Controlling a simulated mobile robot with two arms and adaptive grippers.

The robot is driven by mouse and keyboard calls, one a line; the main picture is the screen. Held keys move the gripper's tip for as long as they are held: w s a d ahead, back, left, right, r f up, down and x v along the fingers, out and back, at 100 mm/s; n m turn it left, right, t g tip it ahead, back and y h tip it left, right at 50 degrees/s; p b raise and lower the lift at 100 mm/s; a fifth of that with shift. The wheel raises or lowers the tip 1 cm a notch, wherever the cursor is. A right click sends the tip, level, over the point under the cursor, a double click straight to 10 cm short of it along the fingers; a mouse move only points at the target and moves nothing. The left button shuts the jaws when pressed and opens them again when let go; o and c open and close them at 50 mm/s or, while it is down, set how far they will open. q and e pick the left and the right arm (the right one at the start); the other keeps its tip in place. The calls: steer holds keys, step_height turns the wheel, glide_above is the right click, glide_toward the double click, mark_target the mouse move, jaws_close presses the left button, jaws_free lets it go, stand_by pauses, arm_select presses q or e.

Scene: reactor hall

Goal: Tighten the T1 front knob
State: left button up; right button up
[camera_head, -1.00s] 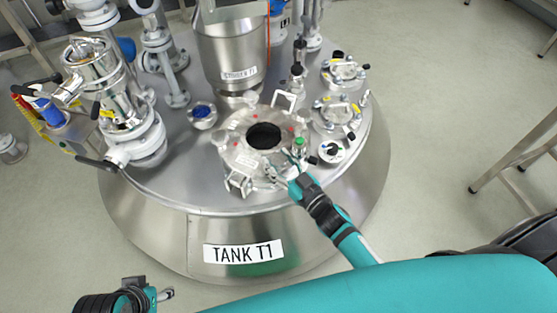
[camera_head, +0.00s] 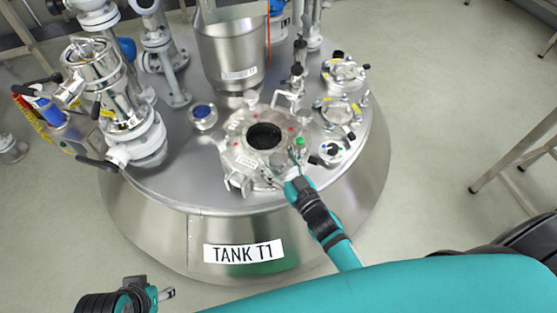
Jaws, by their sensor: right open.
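Tank T1 (camera_head: 330,225) is a large steel vessel with a "TANK T1" label on its front. On its top sits a round manway flange (camera_head: 238,152) with a dark open hole (camera_head: 264,136) in the middle and fittings around its rim. My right gripper (camera_head: 280,170) is open at the front right edge of this flange, with its fingers over the rim. I cannot make out the front knob clearly; the fingers and small fittings overlap there. My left gripper (camera_head: 167,294) is low at the bottom left, away from the tank, and its jaw state is unclear.
A steel hopper (camera_head: 230,55) stands behind the flange. A valve assembly (camera_head: 115,100) rises at the left. Sight-glass ports (camera_head: 338,112) and a green-topped fitting (camera_head: 300,141) are to the right. A metal stand (camera_head: 515,160) is on the floor at far right.

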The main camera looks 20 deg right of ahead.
steer(key=v, duration=1.2)
stand_by(0.3)
